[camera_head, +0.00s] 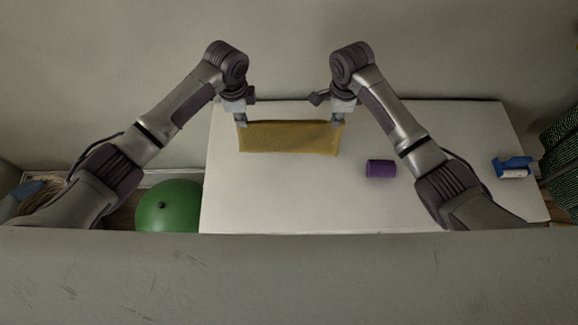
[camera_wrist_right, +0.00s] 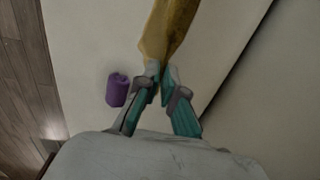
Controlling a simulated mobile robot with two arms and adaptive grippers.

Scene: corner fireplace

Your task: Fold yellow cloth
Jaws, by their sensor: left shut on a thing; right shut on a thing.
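The yellow cloth (camera_head: 290,138) is a wide, short strip near the far edge of the white table. My left gripper (camera_head: 241,122) is shut on its far left corner. My right gripper (camera_head: 337,122) is shut on its far right corner. In the right wrist view the cloth (camera_wrist_right: 168,32) runs away from the teal fingertips of my right gripper (camera_wrist_right: 160,80), narrow and seen nearly end on. I cannot tell how much of the cloth touches the table or how its layers lie.
A purple cylinder (camera_head: 381,169) lies on the white table (camera_head: 290,195), right of the cloth; it also shows in the right wrist view (camera_wrist_right: 117,90). A blue and white object (camera_head: 513,168) is at the table's right end. A green ball (camera_head: 168,207) is left of the table. The table's near middle is clear.

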